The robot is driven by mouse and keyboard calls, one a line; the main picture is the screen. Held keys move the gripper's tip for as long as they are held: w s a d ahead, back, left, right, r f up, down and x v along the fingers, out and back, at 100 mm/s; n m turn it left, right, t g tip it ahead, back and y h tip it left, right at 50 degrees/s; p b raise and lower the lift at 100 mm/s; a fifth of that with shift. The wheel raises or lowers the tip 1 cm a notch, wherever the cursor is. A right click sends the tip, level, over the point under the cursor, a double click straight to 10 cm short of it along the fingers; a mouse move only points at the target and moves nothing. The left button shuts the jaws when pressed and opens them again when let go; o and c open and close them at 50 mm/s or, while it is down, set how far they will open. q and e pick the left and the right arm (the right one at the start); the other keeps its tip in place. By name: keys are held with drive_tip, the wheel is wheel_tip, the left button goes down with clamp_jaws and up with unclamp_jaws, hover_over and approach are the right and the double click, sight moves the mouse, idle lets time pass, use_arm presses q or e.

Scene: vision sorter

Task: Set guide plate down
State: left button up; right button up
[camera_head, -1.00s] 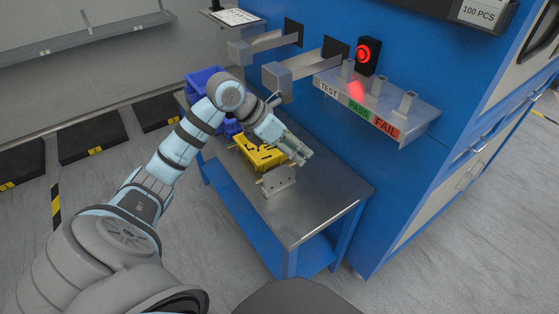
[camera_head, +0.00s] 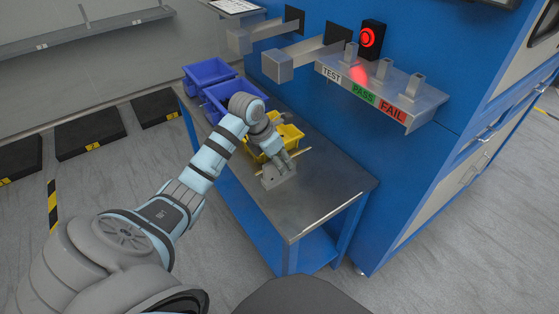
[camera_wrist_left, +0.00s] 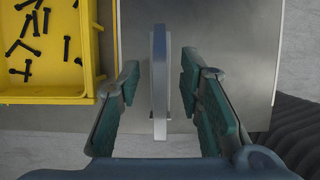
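The guide plate (camera_head: 277,176) is a grey metal piece standing on edge on the steel top of the blue table (camera_head: 318,203), just in front of the yellow bin. My left gripper (camera_head: 288,161) reaches down over it from behind. In the left wrist view the plate (camera_wrist_left: 159,85) shows as a narrow upright strip between the two green-padded fingers, with a gap on both sides. The left gripper (camera_wrist_left: 160,70) is open around it and does not appear to touch it. My right gripper is not in view.
A yellow bin (camera_wrist_left: 45,95) with several black bolts lies close on the left in the wrist view. Blue bins (camera_head: 208,72) stand at the table's far end. A shelf labelled TEST, PASS, FAIL (camera_head: 420,105) with a red light (camera_head: 369,37) overhangs the right. The table's near end is clear.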

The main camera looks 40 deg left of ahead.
use_arm(q)
drive_tip(key=shift+r, duration=0.15)
clamp_jaws()
